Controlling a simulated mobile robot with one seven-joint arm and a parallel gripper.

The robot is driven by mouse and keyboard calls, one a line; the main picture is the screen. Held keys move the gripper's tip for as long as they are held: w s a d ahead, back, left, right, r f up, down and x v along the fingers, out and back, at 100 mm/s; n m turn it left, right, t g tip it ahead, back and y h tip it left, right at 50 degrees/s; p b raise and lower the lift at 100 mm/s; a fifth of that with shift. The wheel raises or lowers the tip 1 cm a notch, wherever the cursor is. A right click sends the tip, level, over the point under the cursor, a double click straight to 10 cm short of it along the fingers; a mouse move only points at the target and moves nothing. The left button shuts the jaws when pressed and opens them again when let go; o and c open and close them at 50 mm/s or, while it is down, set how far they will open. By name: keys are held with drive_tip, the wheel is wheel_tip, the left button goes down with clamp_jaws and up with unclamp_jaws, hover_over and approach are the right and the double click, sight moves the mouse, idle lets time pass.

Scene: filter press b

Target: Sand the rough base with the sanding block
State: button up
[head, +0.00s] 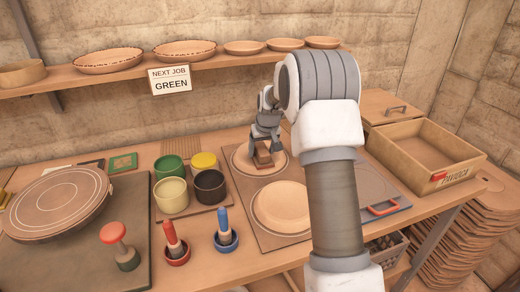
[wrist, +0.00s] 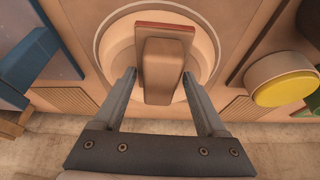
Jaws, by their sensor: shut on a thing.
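My gripper (head: 264,143) is shut on the sanding block, low over the back of the brown board. The block (head: 263,160) is a brown piece with a reddish layer along one edge; in the wrist view the block (wrist: 163,72) stands between my two fingers (wrist: 158,76). Under it is a pale round ring or disc (head: 243,161); it also shows in the wrist view (wrist: 118,45). Whether the block touches it cannot be told. A pale round clay piece (head: 283,206) lies at the front of the same board, partly hidden by my arm. Which one is the rough base is unclear.
Green, yellow, cream and black pots (head: 172,195) stand left of the board. Red and blue handled tools (head: 226,240) stand in front. A turntable (head: 60,202) is at far left. An open wooden box (head: 425,155) is at right. A shelf of bowls (head: 180,66) runs behind.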

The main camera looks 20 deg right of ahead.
drive_tip(key=shift+s+f, duration=0.1)
drive_tip(key=shift+s, duration=0.05)
drive_tip(key=shift+r+p, duration=1.95)
drive_tip(key=shift+r, duration=1.1)
drive_tip(key=shift+r+p, duration=1)
drive_tip(key=shift+r, duration=0.5)
